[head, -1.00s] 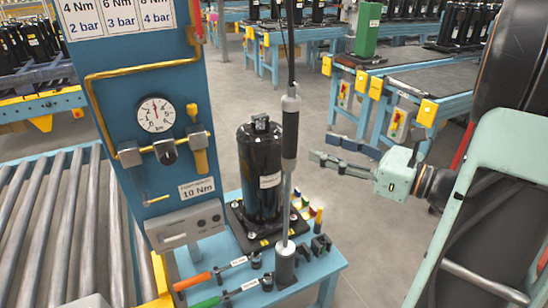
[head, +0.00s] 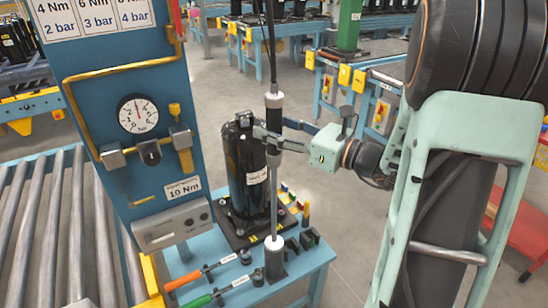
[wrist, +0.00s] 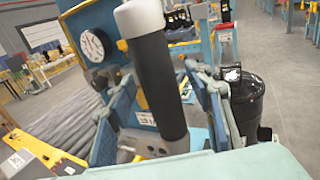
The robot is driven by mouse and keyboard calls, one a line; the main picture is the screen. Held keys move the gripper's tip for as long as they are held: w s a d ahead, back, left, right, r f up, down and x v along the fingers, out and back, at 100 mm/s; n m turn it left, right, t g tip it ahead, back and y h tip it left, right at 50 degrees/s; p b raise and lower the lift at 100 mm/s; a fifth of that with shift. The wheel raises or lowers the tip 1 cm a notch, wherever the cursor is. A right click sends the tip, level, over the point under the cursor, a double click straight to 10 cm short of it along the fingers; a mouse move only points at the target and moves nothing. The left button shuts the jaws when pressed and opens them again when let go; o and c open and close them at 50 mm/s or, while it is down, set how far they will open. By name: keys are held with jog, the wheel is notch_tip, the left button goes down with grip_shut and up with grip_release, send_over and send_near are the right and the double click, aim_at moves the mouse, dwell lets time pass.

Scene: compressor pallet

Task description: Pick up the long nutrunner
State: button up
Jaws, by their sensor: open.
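The long nutrunner (head: 274,205) stands upright, with a black grip, a silver upper collar and a slim grey shaft. Its foot is in a dark holder (head: 274,262) on the blue bench, and a black cable rises from its top. My gripper (head: 274,130) is open at the height of the black grip, with its fingers reaching in from the right. In the wrist view the grip (wrist: 157,85) stands large between the two spread fingers. I cannot tell whether either finger touches it.
A black compressor (head: 240,180) stands just behind the nutrunner. A blue panel (head: 95,70) with a gauge (head: 138,114) rises at left. An orange-handled tool (head: 185,280) and a green-handled tool (head: 200,300) lie at the bench front.

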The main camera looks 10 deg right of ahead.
grip_shut()
dwell(0.3)
jog(key=shift+r, duration=0.15)
jog(key=shift+r, duration=0.1)
